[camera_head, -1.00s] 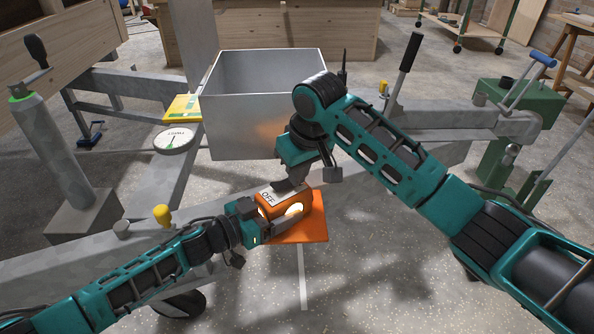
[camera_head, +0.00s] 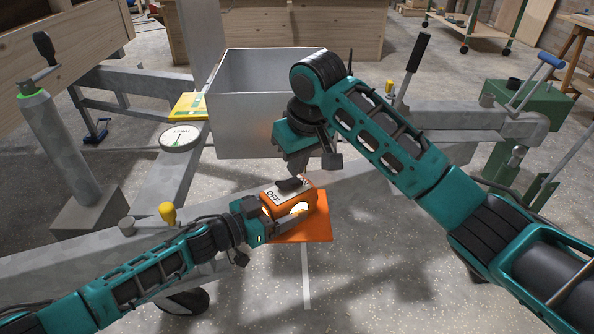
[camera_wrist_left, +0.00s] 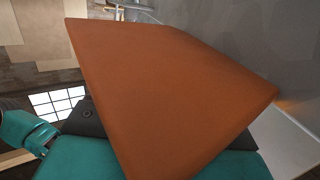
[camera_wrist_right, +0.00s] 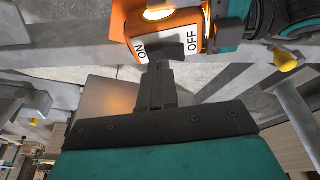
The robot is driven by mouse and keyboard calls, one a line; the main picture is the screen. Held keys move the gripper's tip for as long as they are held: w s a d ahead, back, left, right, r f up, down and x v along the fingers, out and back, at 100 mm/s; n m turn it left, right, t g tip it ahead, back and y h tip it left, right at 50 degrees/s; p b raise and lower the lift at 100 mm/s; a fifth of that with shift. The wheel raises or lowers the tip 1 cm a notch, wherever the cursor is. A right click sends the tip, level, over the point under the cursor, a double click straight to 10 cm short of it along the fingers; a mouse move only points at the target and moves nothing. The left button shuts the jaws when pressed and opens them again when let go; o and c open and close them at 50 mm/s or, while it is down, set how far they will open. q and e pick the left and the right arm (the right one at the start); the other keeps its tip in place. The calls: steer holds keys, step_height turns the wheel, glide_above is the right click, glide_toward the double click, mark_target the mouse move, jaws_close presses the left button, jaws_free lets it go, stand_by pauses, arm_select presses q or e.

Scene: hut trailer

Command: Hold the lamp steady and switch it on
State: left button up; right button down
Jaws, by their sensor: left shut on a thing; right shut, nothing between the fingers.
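The lamp is an orange box (camera_head: 269,203) with a white ON/OFF label, a dark switch (camera_head: 289,184) and a glowing light (camera_head: 299,208). An orange plate (camera_head: 318,226) lies under the box. My left gripper (camera_head: 280,222) is shut on the lamp from the left. An orange surface (camera_wrist_left: 165,90) fills most of the left wrist view. My right gripper is shut and empty above the lamp; its fingertips (camera_wrist_right: 157,68) are close to the switch (camera_wrist_right: 165,51) in the right wrist view. Whether they touch is unclear. The switch lies between ON and OFF; its tilt is unclear.
A grey trailer beam (camera_head: 365,163) runs behind the lamp. An open metal box (camera_head: 245,130) stands behind it. A round dial (camera_head: 180,137) and yellow item (camera_head: 188,105) are at the left. A black-handled lever (camera_head: 411,68) and green container (camera_head: 530,98) are at the right.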

steer(key=s+d+r, duration=0.1)
steer(key=d+r, duration=0.2)
steer(key=r, duration=0.7)
steer(key=shift+d+r, duration=0.3)
steer(key=shift+d, duration=0.05)
arm_select(q)
steer(key=o, duration=0.8)
steer(key=shift+a, duration=0.1)
